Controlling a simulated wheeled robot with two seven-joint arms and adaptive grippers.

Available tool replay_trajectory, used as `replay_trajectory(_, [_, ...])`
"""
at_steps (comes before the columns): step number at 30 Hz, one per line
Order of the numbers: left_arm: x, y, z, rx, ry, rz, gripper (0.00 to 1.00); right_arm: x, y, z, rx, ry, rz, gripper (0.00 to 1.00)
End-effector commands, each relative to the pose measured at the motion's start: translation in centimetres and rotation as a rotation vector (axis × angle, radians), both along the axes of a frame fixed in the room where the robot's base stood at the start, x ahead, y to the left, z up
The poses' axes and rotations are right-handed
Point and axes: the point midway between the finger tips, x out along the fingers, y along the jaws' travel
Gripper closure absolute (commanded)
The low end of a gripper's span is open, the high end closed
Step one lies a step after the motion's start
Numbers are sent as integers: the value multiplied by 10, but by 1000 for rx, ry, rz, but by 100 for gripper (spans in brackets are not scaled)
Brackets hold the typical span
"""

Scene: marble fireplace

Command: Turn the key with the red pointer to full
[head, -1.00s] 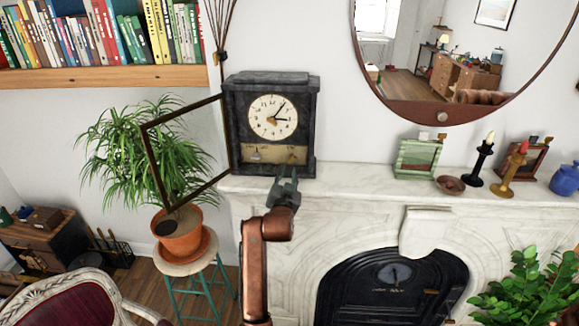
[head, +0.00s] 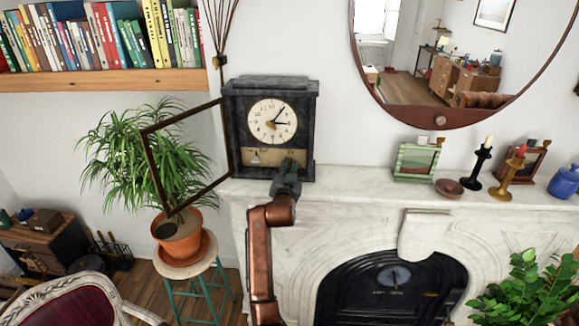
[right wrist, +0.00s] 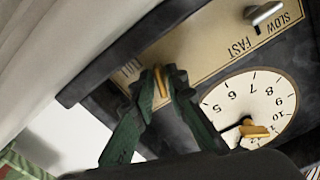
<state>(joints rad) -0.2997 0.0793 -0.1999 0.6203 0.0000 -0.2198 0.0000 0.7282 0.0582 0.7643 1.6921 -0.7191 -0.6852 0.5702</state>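The black mantel clock (head: 232,130) stands on the left end of the marble mantel, its glass door (head: 148,165) swung open to the left. A brass key (right wrist: 161,82) on its lower brass panel (right wrist: 205,50) shows in the right wrist view, beside partly hidden lettering. My right gripper (head: 291,163) is at the panel's right part; in the wrist view its fingertips (right wrist: 162,78) close around that key. I cannot make out the red pointer. A second brass key (right wrist: 256,130) sits on the white dial (right wrist: 262,98). My left gripper is not in view.
A SLOW–FAST lever (right wrist: 265,12) is on the same panel. A green frame (head: 416,162), a small bowl (head: 448,188) and candlesticks (head: 478,163) stand farther right on the mantel. A potted plant (head: 180,238) stands on a stool below the open door.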

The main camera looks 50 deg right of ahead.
Motion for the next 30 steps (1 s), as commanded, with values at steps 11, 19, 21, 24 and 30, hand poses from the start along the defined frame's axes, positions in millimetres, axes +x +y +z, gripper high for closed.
replay_trajectory(11, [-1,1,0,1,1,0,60,0,0,0,0,0,0,100])
replay_trajectory(19, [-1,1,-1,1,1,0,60,0,0,-1,11,-12,0,100])
replay_trajectory(21, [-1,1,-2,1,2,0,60,0,0,-1,21,-25,0,100])
replay_trajectory(24, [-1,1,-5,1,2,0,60,1,1,-1,47,-60,1,100])
replay_trajectory(30, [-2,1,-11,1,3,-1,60,1,1,-2,132,-167,1,100])
